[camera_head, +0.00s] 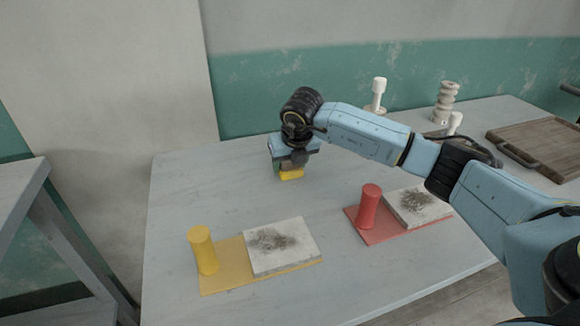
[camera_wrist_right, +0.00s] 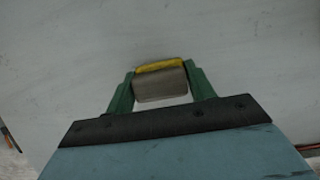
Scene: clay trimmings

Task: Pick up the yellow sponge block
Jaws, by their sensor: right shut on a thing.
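The yellow sponge block (camera_head: 291,174) is at the far middle of the table, under my right gripper (camera_head: 283,166). In the right wrist view the block (camera_wrist_right: 158,66) shows as a yellow strip with a grey-brown face towards the camera. It sits between the two green fingers of the right gripper (camera_wrist_right: 159,85), which are shut on it. I cannot tell whether the block touches the table or is just above it. My left gripper is not in view.
A yellow cylinder (camera_head: 203,251) stands on a yellow mat (camera_head: 215,284) beside a grey slab with dark trimmings (camera_head: 298,240). A red cylinder (camera_head: 368,206) stands on a red mat (camera_head: 379,235) beside a similar slab (camera_head: 428,208). A wooden board (camera_head: 540,145) lies at the right. Table centre is clear.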

